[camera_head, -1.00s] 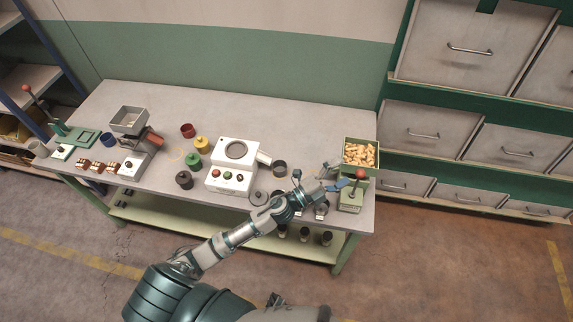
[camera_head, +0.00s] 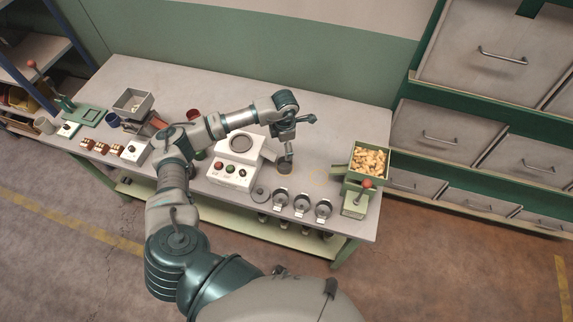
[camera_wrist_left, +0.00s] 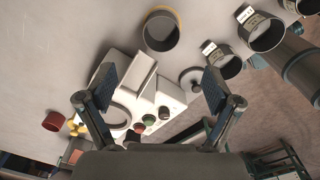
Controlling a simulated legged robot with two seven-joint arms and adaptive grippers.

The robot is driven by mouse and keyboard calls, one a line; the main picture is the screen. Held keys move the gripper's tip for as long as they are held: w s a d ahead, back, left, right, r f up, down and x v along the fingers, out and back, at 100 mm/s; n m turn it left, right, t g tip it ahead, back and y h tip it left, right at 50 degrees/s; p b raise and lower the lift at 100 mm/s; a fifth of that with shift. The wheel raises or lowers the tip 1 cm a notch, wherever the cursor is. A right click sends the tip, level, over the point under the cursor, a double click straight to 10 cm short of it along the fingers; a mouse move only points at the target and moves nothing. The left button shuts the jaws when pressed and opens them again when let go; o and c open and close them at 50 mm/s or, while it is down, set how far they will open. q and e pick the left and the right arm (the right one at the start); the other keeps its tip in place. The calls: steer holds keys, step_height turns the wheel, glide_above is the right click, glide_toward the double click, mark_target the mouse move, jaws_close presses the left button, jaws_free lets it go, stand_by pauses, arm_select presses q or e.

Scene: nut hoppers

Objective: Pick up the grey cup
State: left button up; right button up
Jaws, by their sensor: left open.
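A small grey cup (camera_head: 285,169) with an open top stands on the table just right of the white machine. In the left wrist view the cup (camera_wrist_left: 160,46) is at the top centre, beyond the fingertips and apart from them. My left gripper (camera_head: 289,150) points down above and close to the cup in the head view, and hides part of it. In the left wrist view my left gripper (camera_wrist_left: 158,86) has its fingers spread wide with nothing between them. My right gripper is not in view.
The white machine (camera_head: 232,175) with coloured buttons stands left of the cup. Several round metal holders (camera_head: 301,203) line the front edge, beside a flat grey disc (camera_head: 261,193). A green hopper (camera_head: 368,176) of nuts stands right. The table behind the cup is clear.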

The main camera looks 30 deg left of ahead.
arm_select(q)
glide_toward(286, 164)
steer(key=shift+s+a+f, duration=0.35)
steer(key=shift+s+f, duration=0.25)
steer(key=shift+s, duration=0.05)
steer(key=shift+d+f+p, duration=0.2)
steer(key=shift+p, duration=0.1)
steer(key=f, duration=0.2)
steer(key=d+f, duration=0.1)
steer(key=f, duration=0.1)
steer(key=shift+s+d+f+p, duration=0.1)
steer(key=shift+p, duration=0.3)
steer(key=shift+f, duration=0.3)
steer(key=shift+a+f, duration=0.2)
steer(key=shift+a, duration=0.35)
steer(key=shift+c, duration=0.2)
steer(key=shift+a, duration=0.1)
steer(key=c, duration=0.8)
steer(key=shift+c, duration=0.9)
steer(key=shift+d+r, duration=0.1)
steer(key=shift+d, duration=0.4)
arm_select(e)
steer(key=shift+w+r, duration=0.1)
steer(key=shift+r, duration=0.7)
